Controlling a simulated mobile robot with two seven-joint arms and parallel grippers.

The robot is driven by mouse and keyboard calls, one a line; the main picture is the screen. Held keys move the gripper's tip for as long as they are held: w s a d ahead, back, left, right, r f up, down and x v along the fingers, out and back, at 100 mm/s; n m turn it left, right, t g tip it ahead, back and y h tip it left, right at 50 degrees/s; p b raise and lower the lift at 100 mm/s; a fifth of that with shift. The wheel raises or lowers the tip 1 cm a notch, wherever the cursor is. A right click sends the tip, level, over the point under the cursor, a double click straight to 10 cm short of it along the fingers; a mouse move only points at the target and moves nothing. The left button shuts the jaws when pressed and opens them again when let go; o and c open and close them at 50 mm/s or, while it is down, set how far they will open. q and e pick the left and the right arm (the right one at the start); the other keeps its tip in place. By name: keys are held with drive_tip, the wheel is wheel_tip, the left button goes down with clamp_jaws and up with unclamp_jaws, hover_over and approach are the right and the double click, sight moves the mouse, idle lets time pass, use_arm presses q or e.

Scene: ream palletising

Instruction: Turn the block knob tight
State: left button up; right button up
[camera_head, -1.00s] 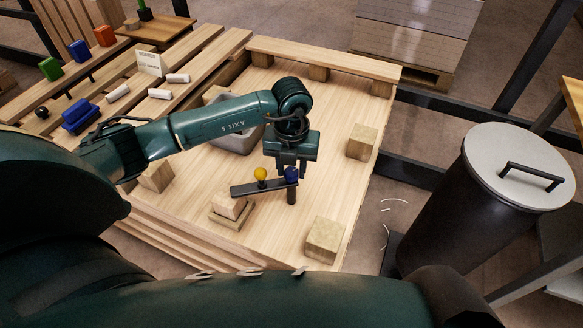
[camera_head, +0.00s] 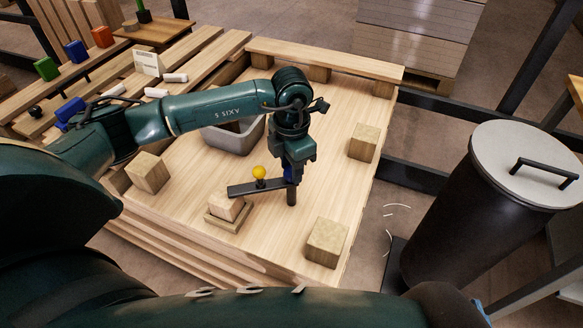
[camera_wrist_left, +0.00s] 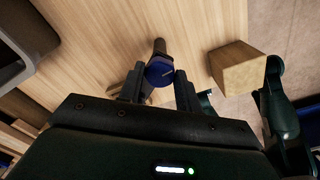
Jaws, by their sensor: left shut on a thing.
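The blue knob (camera_head: 289,174) sits at the right end of a flat black bar (camera_head: 245,189), above a short dark post (camera_head: 292,197). In the left wrist view the blue knob (camera_wrist_left: 160,74) shows as a round disc with a pale line. My left gripper (camera_head: 290,179) points down over the knob and is shut on it; its two fingers (camera_wrist_left: 159,82) flank the disc. The fingers hide much of the knob in the head view. A yellow knob (camera_head: 259,172) stands on the same bar. The bar's left end reaches over a small wooden block (camera_head: 226,206). My right gripper is not in view.
Wooden cubes stand on the pallet deck at the left (camera_head: 148,173), right (camera_head: 363,142) and front right (camera_head: 326,242). A grey bin (camera_head: 233,141) lies behind my left forearm. A dark drum with a pale lid (camera_head: 525,155) stands off to the right.

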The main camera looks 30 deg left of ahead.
use_arm(q)
drive_tip(key=shift+m, duration=0.5)
drive_tip(key=shift+m+b, duration=0.3)
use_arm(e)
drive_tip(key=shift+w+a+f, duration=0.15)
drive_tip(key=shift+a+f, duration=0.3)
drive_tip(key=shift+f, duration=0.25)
use_arm(q)
drive_tip(key=o, duration=1)
drive_tip(key=shift+r, duration=0.1)
